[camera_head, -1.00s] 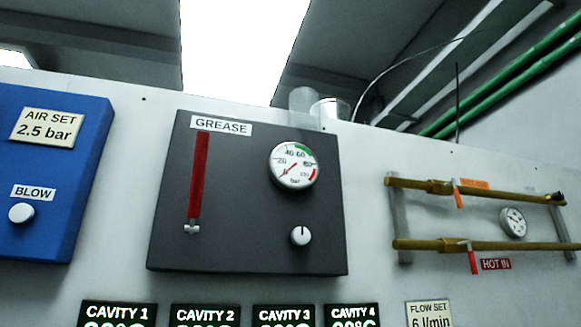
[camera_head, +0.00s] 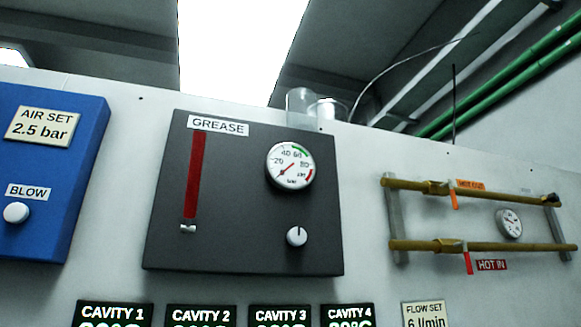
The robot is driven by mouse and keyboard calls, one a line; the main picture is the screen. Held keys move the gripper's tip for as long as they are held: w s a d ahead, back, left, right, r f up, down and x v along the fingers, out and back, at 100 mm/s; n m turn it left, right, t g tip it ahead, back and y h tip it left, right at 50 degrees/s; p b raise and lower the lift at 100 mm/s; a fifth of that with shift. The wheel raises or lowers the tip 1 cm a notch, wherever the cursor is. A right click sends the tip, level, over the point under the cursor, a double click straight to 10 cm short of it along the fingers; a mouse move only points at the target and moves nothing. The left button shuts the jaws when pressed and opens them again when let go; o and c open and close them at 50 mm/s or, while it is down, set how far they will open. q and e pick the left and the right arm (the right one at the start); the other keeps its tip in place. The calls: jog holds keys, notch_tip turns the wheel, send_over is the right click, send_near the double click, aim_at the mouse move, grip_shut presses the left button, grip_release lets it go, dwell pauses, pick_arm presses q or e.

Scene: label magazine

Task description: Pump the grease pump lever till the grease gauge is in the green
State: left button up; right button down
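The grease panel (camera_head: 240,255) is a dark grey box on the white wall, labelled GREASE. The red pump lever (camera_head: 196,175) hangs straight down on its left side, with a small pale fitting (camera_head: 188,228) at its lower end. The round white grease gauge (camera_head: 290,165) is at the panel's upper right. Its red needle points to the lower left, near the low end of the scale, outside the green band at the top right. A white knob (camera_head: 297,236) is below the gauge. Neither gripper shows in the head view.
A blue AIR SET panel (camera_head: 80,150) with a BLOW button (camera_head: 16,213) is on the left. Brass pipes (camera_head: 480,246) with orange and red handles are on the right. Cavity displays (camera_head: 200,315) run along the bottom. Clear containers (camera_head: 301,108) stand above the panel.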

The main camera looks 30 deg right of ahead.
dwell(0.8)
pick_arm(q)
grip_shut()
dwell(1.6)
